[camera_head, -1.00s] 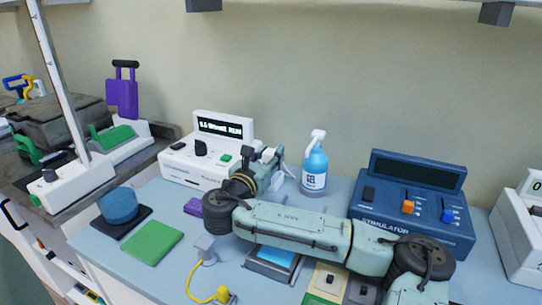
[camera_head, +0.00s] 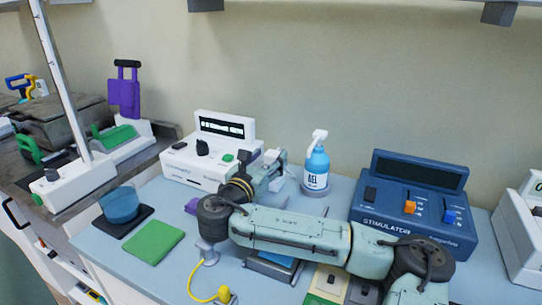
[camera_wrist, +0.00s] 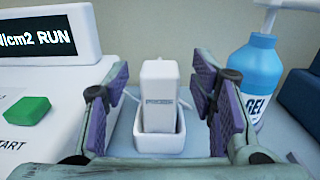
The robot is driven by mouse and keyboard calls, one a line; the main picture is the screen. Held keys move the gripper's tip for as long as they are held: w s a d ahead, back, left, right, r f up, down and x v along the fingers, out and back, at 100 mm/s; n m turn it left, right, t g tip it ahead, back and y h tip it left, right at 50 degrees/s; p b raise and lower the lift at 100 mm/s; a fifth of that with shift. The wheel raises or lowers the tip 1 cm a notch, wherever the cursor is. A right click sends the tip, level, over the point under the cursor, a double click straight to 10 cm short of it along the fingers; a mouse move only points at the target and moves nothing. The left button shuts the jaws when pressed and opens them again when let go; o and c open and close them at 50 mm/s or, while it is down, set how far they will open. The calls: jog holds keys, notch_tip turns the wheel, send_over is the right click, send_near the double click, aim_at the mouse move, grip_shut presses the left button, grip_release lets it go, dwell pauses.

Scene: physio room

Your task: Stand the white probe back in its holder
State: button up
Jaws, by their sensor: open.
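The white probe (camera_wrist: 159,82) stands about upright in its white holder (camera_wrist: 160,144) in the wrist view, its lower end hidden inside the holder's walls. My gripper (camera_wrist: 163,88) is open, with one purple-padded finger on each side of the probe and a visible gap to each. In the head view my gripper (camera_head: 272,171) is at the right side of the white ultrasound unit (camera_head: 205,160).
The blue gel bottle (camera_head: 316,168) stands close to the right of my gripper. The blue stimulator (camera_head: 415,205) is farther right. A blue bowl (camera_head: 121,207), a green pad (camera_head: 153,243) and a yellow cable (camera_head: 195,278) are on the left and front of the table.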

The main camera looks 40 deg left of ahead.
jog(key=shift+v, duration=2.75)
